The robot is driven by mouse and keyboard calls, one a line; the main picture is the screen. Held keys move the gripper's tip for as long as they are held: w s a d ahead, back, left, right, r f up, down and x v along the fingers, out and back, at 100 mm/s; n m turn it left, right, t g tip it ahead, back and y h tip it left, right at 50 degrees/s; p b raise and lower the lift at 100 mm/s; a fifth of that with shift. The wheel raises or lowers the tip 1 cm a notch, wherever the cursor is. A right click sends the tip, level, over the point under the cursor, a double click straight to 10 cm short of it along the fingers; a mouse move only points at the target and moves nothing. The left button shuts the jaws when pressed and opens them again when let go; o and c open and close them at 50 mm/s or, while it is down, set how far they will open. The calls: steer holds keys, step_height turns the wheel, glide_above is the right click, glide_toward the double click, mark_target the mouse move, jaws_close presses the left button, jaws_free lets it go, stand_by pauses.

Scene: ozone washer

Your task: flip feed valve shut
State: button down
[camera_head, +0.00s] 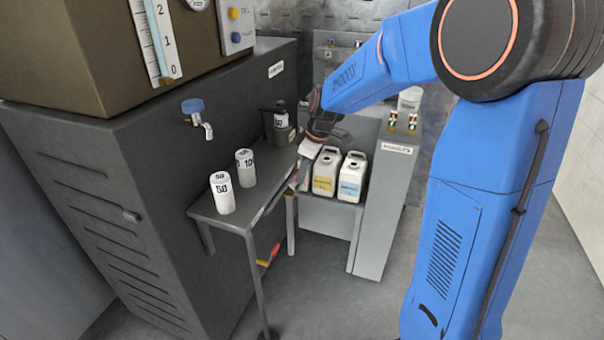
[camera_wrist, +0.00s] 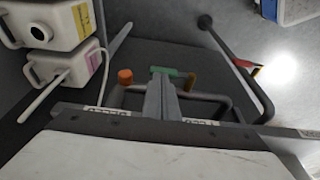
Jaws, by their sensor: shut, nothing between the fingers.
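My gripper (camera_head: 298,178) is shut and empty, at the far end of the grey bench beside the white jugs. In the wrist view its grey fingers (camera_wrist: 164,88) point at a green handle (camera_wrist: 168,71), which has a yellow piece beside it. The fingertips overlap the handle in the picture; I cannot tell whether they touch it. An orange cap (camera_wrist: 125,76) on a bent pipe is left of the fingers. An upside-down label (camera_wrist: 203,122) on the bench edge seems to read FEED. Which handle is the feed valve is unclear.
Two white jugs (camera_head: 351,178) stand just right of my gripper. Two numbered white cylinders (camera_head: 222,192) stand on the bench (camera_head: 243,221). A red and yellow piece (camera_head: 268,255) is below it. A blue-topped tap (camera_head: 192,106) juts from the cabinet. Floor in front is clear.

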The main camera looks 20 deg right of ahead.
steer(key=shift+w+d+f+g, duration=0.1)
steer(key=shift+w+f+g, duration=0.05)
steer(key=shift+g, duration=0.15)
steer(key=shift+f, duration=0.1)
step_height(320, 180, down, 10)
steer(key=s+m+g+y, duration=0.1)
steer(key=m+g+y, duration=0.1)
steer(key=g+y, duration=0.5)
steer(key=shift+a+g+y, duration=0.3)
steer(key=shift+a+g, duration=0.1)
steer(key=shift+g, duration=0.4)
stand_by(0.3)
steer(key=shift+s, duration=0.1)
stand_by(0.5)
